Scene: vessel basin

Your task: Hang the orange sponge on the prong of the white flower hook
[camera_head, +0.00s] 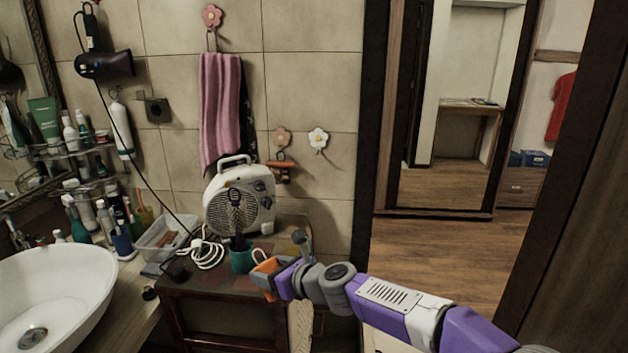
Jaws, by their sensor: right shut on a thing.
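The white flower hook (318,137) is on the tiled wall, right of a brown flower hook (281,137). Its thin prong sticks out below the flower and looks bare. My right gripper (264,280) is low over the cabinet top, below and left of the white hook and well apart from it. It is shut on the orange sponge (264,267), which shows only in small part around the fingers. My left gripper is out of view.
A white fan heater (240,205) and a teal mug (241,258) stand on the cabinet (200,287) beside my gripper. A small brown-orange item (281,168) hangs from the brown hook. A pink towel (220,108) hangs further left. The wall below the white hook is clear.

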